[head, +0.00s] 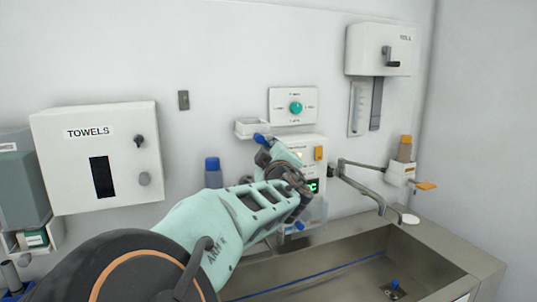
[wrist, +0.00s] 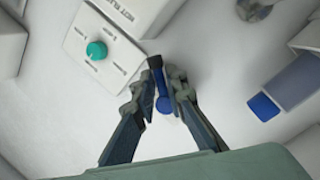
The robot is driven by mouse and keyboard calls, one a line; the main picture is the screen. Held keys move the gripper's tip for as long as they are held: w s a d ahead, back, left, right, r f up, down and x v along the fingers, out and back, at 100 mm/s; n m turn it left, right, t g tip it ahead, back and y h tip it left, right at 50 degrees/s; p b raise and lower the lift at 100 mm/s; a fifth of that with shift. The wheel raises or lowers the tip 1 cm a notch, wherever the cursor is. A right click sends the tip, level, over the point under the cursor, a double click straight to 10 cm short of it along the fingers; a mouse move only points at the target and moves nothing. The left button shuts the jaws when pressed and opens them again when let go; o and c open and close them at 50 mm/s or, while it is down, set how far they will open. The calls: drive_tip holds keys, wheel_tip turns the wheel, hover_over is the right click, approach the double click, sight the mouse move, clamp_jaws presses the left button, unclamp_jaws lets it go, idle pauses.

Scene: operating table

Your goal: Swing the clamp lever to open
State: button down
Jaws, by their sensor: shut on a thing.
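The clamp lever (wrist: 160,82) is a slim blue handle with a dark end and a round blue hub, near the middle of the wrist view. My gripper (wrist: 163,85) has its dark fingers closed on either side of it. In the head view a bit of blue, which looks like the same lever (head: 260,138), shows at the tip of my gripper (head: 265,150), against the wall below the dial panel. The rest of the clamp is mostly hidden by my gripper and arm, so how far the lever is turned is hard to tell.
A panel with a green dial (head: 295,107) is close above. A blue-capped bottle (head: 213,172) stands to the left, and a unit with a green display (head: 313,186) is just right. A tap (head: 365,188) and steel sink (head: 440,262) are lower right. A towel dispenser (head: 125,180) hangs at left.

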drive_tip(key=shift+w+d+r+n+t+y+b, duration=0.1)
drive_tip(key=shift+r+n+t+y+b, duration=0.15)
drive_tip(key=shift+n+b, duration=0.9)
drive_tip(key=shift+d+r+n+t+y+b, duration=0.25)
drive_tip(key=shift+n+b, duration=0.6)
drive_tip(key=shift+n, duration=0.55)
drive_tip(key=shift+w+r+n+t+y+b, duration=0.1)
drive_tip(key=shift+r+n+t+y+b, duration=0.15)
drive_tip(key=shift+n+b, duration=0.9)
drive_tip(key=shift+r+n, duration=0.15)
drive_tip(key=shift+n, duration=0.15)
drive_tip(key=c, duration=2)
unclamp_jaws()
drive_tip(key=shift+s, duration=0.1)
drive_tip(key=v, duration=1.2)
